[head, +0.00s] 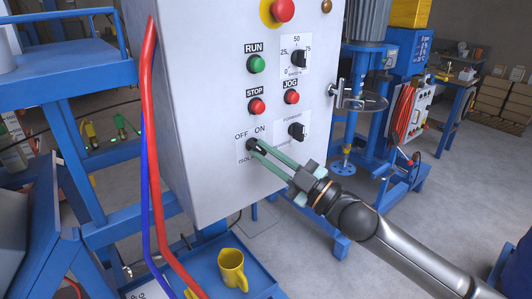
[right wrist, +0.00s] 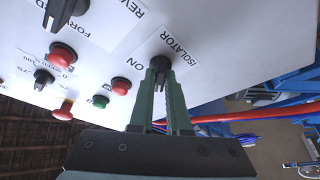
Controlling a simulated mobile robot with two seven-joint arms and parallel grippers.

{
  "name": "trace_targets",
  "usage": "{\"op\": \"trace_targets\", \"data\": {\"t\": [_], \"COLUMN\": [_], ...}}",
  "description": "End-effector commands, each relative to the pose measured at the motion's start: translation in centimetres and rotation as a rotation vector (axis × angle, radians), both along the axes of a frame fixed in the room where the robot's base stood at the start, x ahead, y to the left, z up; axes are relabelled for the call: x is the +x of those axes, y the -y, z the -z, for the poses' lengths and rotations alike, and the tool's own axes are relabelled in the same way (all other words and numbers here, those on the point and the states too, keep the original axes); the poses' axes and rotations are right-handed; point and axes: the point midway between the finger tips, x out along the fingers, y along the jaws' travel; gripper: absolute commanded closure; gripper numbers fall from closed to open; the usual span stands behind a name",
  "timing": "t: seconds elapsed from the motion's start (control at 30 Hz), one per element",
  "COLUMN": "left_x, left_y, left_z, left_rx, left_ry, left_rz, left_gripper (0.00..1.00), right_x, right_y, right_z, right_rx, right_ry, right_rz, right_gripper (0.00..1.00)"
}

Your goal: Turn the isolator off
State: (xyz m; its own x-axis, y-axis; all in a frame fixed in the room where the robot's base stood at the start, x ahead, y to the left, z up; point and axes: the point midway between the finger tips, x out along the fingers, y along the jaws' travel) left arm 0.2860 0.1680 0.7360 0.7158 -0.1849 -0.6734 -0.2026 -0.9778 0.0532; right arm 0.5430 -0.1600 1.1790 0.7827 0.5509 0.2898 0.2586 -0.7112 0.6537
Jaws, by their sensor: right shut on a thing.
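The isolator knob (head: 250,144) is a black rotary switch low on the front of the grey control box, under the words OFF and ON. My right gripper (head: 257,148) reaches it from the lower right and is shut on it with its green fingers. In the right wrist view the knob (right wrist: 160,64) sits between the fingertips (right wrist: 160,82), beside the ISOLATOR label. The fingers partly cover the knob and label, so I cannot tell which way the knob points. My left gripper is not in view.
The control box (head: 205,110) also carries a green RUN button (head: 257,64), red STOP (head: 257,107) and JOG (head: 291,97) buttons, a speed knob (head: 299,58) and a direction knob (head: 297,131). Red and blue hoses hang at its left edge. A yellow mug (head: 232,268) stands below.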

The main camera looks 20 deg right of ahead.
Motion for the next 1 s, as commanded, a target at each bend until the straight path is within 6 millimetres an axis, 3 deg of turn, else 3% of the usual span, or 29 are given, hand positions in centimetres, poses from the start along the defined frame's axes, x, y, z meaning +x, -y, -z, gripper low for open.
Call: {"op": "trace_targets", "data": {"t": [0.07,0.1,0.33,0.67,1.0], "left_x": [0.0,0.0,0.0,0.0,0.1], "left_y": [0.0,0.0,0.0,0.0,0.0], "left_z": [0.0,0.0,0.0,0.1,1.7], "left_rx": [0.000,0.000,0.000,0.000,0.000], "left_ry": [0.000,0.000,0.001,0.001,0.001], "left_rz": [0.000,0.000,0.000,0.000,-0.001], "left_gripper": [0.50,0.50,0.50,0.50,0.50], "right_x": [0.0,0.0,0.0,-0.2,-3.6], "right_y": [0.1,0.1,0.0,0.2,2.6], "right_z": [-0.2,-0.2,-0.1,0.2,1.8], "right_rx": [-0.002,-0.002,-0.001,-0.001,-0.003], "right_ry": [0.006,0.006,0.003,0.000,-0.002], "right_rz": [0.003,0.003,0.002,0.001,0.001], "right_gripper": [1.00,0.81,0.55,0.55,0.55]}}
